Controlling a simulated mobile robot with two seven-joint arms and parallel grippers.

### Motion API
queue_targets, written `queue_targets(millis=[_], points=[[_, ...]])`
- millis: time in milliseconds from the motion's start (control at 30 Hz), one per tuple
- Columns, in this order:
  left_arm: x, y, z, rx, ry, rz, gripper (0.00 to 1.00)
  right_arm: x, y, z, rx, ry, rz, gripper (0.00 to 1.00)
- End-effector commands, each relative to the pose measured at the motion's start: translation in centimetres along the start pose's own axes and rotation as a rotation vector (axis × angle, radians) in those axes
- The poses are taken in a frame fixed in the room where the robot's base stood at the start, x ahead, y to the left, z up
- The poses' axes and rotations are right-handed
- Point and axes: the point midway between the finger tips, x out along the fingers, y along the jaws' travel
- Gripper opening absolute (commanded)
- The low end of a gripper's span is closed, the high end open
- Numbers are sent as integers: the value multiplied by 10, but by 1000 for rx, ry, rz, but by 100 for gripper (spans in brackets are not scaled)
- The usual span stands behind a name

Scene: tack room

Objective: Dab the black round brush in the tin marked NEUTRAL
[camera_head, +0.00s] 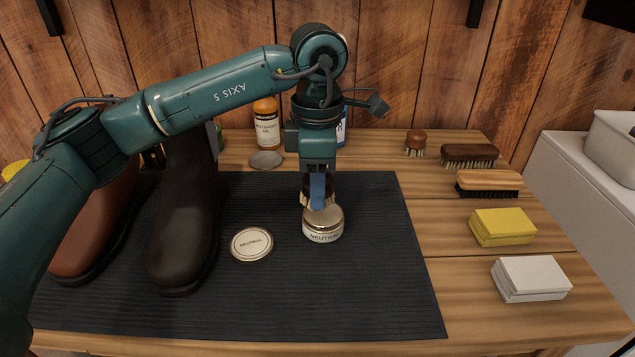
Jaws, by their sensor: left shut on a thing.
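The tin marked NEUTRAL (323,234) stands upright and open on the dark mat (370,290), right of the boots. Its lid (252,244), also marked NEUTRAL, lies flat to its left. My left gripper (319,197) points straight down over the tin's mouth. It is shut on the black round brush, which is mostly hidden by the fingers; a dark part shows beside the blue finger. The brush's lower end is at the tin's opening; I cannot tell whether it touches the polish inside. My right gripper is not in view.
A brown boot (95,225) and a dark boot (183,225) stand on the left. A small round brush (415,143), two long brushes, a yellow cloth (502,227) and a white cloth (530,279) line the right. Bottles, including an orange one (267,125), stand behind. The mat's front is clear.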

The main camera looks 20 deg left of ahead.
Motion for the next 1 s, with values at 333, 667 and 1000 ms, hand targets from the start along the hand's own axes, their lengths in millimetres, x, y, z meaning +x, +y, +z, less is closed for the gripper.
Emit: queue_targets(millis=[333, 667, 1000], points=[[-20, -1, 0, 0, 0, 1, 19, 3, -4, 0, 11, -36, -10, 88], [-37, -2, 0, 0, -1, 2, 19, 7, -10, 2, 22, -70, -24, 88], [-48, -4, 0, 1, -1, 1, 19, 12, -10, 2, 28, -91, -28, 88]])
